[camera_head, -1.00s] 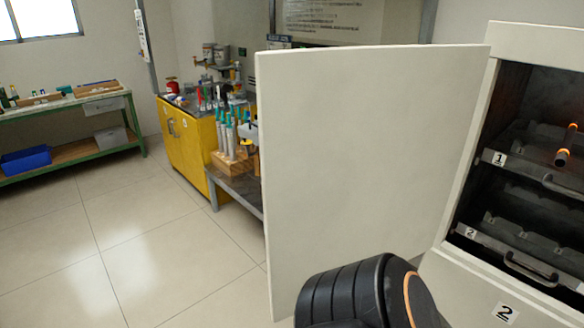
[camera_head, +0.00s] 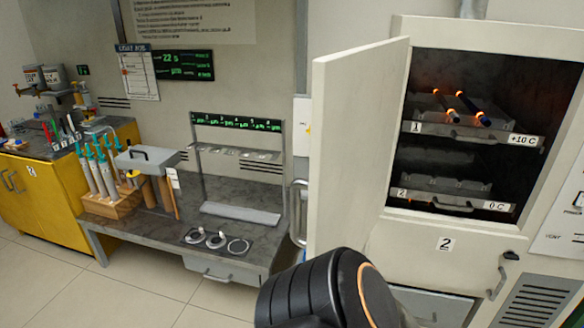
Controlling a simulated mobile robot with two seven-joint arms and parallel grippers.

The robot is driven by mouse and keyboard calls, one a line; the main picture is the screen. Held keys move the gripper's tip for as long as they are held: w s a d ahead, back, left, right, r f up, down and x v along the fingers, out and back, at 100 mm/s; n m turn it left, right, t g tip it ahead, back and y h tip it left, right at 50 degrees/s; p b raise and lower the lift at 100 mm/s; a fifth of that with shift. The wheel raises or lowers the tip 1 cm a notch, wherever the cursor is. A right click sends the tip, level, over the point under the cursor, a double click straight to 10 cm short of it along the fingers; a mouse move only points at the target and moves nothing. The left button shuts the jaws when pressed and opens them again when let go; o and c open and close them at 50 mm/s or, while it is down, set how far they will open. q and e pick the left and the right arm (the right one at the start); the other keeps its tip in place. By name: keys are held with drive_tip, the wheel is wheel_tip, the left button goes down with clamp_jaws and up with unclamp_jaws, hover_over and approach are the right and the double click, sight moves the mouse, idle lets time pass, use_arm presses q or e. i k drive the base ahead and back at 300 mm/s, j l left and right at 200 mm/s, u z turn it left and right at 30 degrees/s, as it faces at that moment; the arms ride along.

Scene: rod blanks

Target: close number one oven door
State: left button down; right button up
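The oven (camera_head: 559,45) stands at the right with its pale upper door (camera_head: 350,140) swung open. The door is attached at the left side of the opening and stands out towards me, seen at a steep angle. Inside are an upper rack marked 1 (camera_head: 470,132), with glowing-ended rods (camera_head: 468,104) on it, and a lower rack marked 2 (camera_head: 435,197). I see no number on the visible face of the open door. A black link of my arm is at the bottom centre, in front of the door's lower part. Neither gripper is in view.
A shut lower panel marked 2 (camera_head: 425,245) has a handle at its right. A grey workbench (camera_head: 150,230) with rings and a tool block stands left of the door. A yellow cabinet (camera_head: 40,190) is further left. Floor shows at the lower left.

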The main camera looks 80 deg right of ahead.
sight(356, 92)
drive_tip(key=i+z, duration=0.2)
drive_tip(key=z, duration=0.25)
drive_tip(key=i+z, duration=0.15)
drive_tip(key=z, duration=0.35)
drive_tip(key=i+j+z, duration=0.1)
drive_tip(key=z, duration=0.35)
drive_tip(key=i+z, duration=0.15)
drive_tip(key=z, duration=0.35)
drive_tip(key=i+j+z, duration=0.1)
drive_tip(key=z, duration=0.4)
drive_tip(key=i+j+z, duration=0.15)
drive_tip(key=z, duration=0.35)
drive_tip(key=i+j+z, duration=0.1)
drive_tip(key=z, duration=0.3)
drive_tip(key=i+j+z, duration=0.15)
drive_tip(key=z, duration=0.25)
drive_tip(key=i+j+z, duration=0.15)
drive_tip(key=z, duration=0.25)
drive_tip(key=k+j+z, duration=0.1)
drive_tip(key=k+j, duration=0.15)
drive_tip(key=k+j+z, duration=0.1)
drive_tip(key=k, duration=0.35)
drive_tip(key=k+j+z, duration=0.1)
drive_tip(key=k+j, duration=0.15)
drive_tip(key=i+l, duration=0.1)
drive_tip(key=i, duration=0.3)
drive_tip(key=i+l, duration=0.1)
drive_tip(key=l, duration=0.15)
